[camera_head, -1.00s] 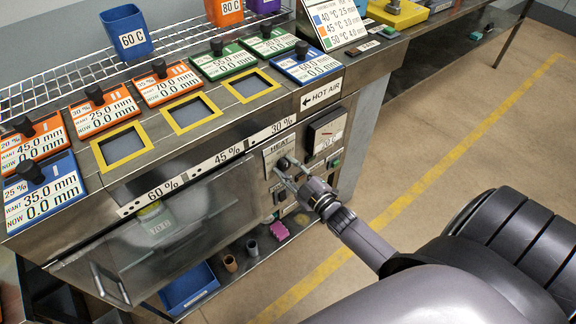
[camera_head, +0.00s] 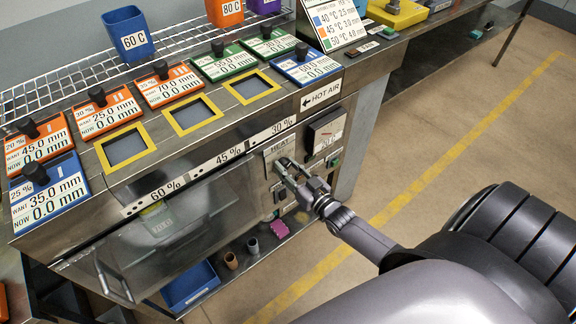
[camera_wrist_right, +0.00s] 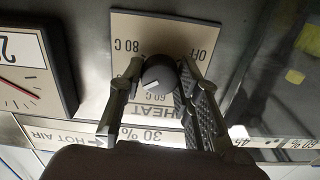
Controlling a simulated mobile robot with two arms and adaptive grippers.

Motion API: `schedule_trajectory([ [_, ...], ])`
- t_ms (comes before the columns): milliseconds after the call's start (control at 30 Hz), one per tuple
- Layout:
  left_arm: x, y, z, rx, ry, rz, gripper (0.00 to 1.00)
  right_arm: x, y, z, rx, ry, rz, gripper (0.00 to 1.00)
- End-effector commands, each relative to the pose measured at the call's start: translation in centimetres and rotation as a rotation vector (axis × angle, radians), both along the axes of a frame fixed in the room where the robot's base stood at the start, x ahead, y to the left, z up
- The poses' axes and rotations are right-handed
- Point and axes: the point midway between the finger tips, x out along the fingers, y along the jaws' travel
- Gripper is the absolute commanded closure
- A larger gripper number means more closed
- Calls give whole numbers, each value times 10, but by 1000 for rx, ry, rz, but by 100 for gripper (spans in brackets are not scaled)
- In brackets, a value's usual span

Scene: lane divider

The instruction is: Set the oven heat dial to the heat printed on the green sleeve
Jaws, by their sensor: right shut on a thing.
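The heat dial, a dark round knob (camera_wrist_right: 160,74) with a white pointer, sits on a plate (camera_wrist_right: 120,40) marked OFF, 80 C and 60 C. The pointer slants to the lower left in the wrist view, on the side of the 80 C and 60 C marks. My right gripper (camera_wrist_right: 160,78) is shut on the dial, one finger at each side. In the head view it reaches the HEAT panel (camera_head: 280,150) on the oven front (camera_head: 175,235); the fingers (camera_head: 288,168) partly hide the dial. I cannot make out a green sleeve with certainty. My left gripper is out of view.
A gauge box (camera_head: 326,131) sits beside the panel. Green, orange and blue signs with black knobs line the oven top. A blue cup (camera_head: 128,33) marked 60 C and an orange cup (camera_head: 225,12) marked 80 C stand behind. The floor at the right is clear.

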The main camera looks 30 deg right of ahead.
Motion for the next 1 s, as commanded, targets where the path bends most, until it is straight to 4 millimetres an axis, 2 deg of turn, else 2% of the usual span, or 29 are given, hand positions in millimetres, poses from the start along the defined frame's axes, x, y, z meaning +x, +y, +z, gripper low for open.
schedule_trajectory([
  [300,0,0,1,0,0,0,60,-1,0,-2,88,11,0,97],
  [767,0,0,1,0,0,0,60,-1,0,-2,98,12,0,97],
  [800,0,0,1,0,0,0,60,-1,0,-2,98,12,0,67],
  [1000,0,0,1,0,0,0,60,0,0,-1,98,10,0,53],
])
